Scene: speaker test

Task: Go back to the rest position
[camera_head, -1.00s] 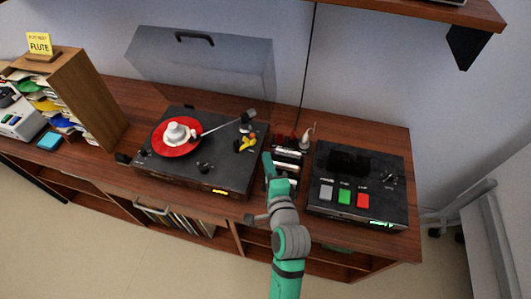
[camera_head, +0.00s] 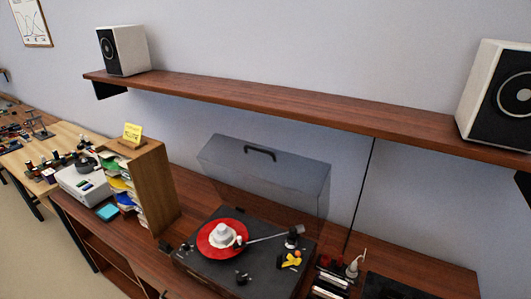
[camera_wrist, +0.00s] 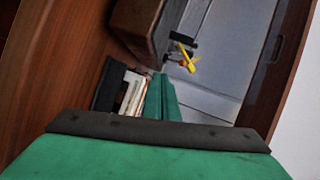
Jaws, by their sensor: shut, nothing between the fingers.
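My gripper (camera_wrist: 161,98) shows in the wrist view as two green fingers pressed together, with nothing between them. It is out of the head view. In the wrist view it points toward the counter, near a small dark holder of upright thin items (camera_wrist: 122,92) and the edge of the turntable. In the head view the turntable (camera_head: 210,263) has a red record (camera_head: 209,246) with a white piece on its centre. Its tinted lid (camera_head: 290,183) stands raised behind it.
A wall shelf (camera_head: 290,105) carries a left speaker (camera_head: 133,50) and a right speaker (camera_head: 470,115). A wooden file holder (camera_head: 158,190) stands left of the turntable. A black device (camera_head: 385,286) is cut off at the bottom right. A cluttered workbench (camera_head: 35,160) is at far left.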

